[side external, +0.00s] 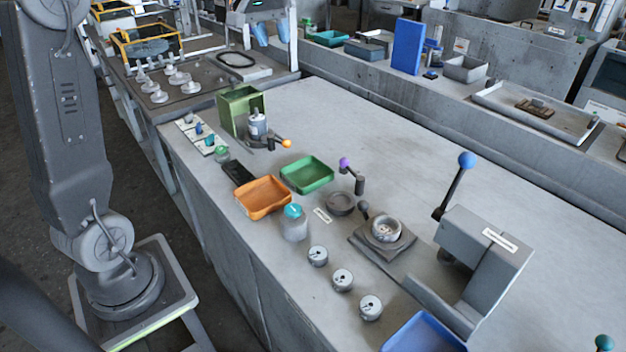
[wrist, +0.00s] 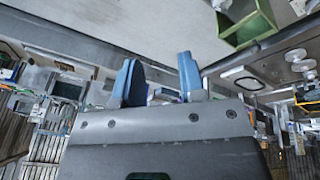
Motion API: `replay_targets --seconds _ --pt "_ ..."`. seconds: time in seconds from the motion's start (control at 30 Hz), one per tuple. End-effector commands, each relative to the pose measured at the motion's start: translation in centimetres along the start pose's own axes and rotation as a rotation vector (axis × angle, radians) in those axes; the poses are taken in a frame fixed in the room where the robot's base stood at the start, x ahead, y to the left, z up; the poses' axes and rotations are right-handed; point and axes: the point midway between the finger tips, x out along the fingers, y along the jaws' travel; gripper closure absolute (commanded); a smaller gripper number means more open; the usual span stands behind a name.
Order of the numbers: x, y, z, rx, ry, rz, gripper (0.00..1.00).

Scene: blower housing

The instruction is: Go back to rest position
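My gripper (wrist: 160,78) shows in the wrist view with its two blue fingers apart and nothing between them. In the side view, two blue fingers under a grey body, which look like my gripper (side external: 272,36), hang near the top, beyond the green box. They are clear of the parts on the bench (side external: 330,110). A housing part (side external: 257,126) stands by the open green box (side external: 240,108). A grey ring-shaped part (side external: 386,229) sits on a square plate in front of the grey lever press (side external: 480,255).
An orange tray (side external: 263,195), a green tray (side external: 307,174) and a blue bin (side external: 424,333) stand on the bench. A teal-topped jar (side external: 294,224) and small round parts (side external: 343,280) stand along the front edge. The bench's back middle is clear.

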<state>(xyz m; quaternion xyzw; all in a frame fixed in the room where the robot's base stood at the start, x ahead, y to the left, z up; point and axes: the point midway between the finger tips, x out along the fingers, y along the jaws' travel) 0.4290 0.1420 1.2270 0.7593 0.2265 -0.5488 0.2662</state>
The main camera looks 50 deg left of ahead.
Motion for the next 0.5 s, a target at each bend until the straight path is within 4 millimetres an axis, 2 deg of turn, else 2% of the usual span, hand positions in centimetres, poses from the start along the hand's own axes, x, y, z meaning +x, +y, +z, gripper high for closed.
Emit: replay_targets --seconds 0.03,0.2,0.4,0.5 --pt "-0.9 1.1 2.9 0.063 0.015 0.009 0.63" --pt "-2.0 2.5 12.0 0.261 0.058 0.037 0.63" --pt "-1.0 1.4 22.3 0.491 0.113 0.077 0.63" --pt "0.2 0.3 26.3 0.585 0.137 0.094 0.63"
